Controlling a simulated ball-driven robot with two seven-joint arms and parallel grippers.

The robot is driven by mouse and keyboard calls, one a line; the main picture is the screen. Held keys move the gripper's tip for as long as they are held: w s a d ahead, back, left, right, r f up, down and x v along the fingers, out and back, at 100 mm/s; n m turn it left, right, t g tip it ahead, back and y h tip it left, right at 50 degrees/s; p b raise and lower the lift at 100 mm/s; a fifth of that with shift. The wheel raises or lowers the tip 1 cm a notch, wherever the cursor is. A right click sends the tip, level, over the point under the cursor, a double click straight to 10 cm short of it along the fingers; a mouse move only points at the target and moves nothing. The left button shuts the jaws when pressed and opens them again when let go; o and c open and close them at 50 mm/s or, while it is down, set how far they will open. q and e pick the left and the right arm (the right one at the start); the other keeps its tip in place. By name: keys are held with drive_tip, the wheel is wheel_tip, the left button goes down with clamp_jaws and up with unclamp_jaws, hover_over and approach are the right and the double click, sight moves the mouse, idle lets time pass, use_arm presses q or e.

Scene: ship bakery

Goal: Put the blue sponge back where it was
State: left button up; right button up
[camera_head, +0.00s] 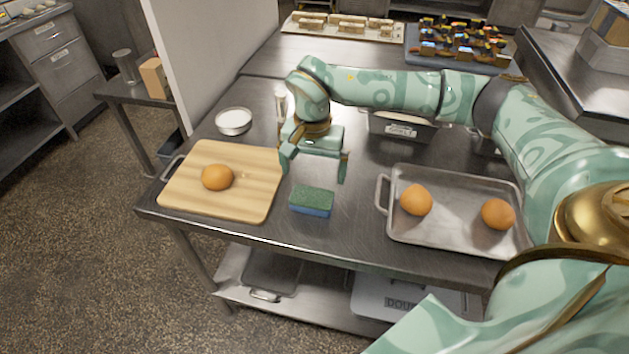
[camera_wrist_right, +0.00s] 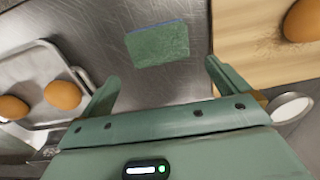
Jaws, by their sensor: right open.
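The blue sponge (camera_head: 311,202) has a green top and a blue lower layer. It lies on the steel table between the wooden board and the metal tray. My right gripper (camera_head: 314,168) is open and empty, above and just behind the sponge. In the right wrist view the sponge (camera_wrist_right: 158,45) lies beyond the two spread fingertips (camera_wrist_right: 160,78), apart from them. My left gripper does not show in either view.
A wooden board (camera_head: 255,205) with an orange-brown bun (camera_head: 217,177) is left of the sponge. A metal tray (camera_head: 450,228) with two buns is at right. A white bowl (camera_head: 233,121) stands behind the board. Bare steel (camera_head: 335,240) lies around the sponge.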

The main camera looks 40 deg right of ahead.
sight(313, 192)
drive_tip(key=shift+r+p, duration=0.35)
drive_tip(key=shift+r, duration=1.85)
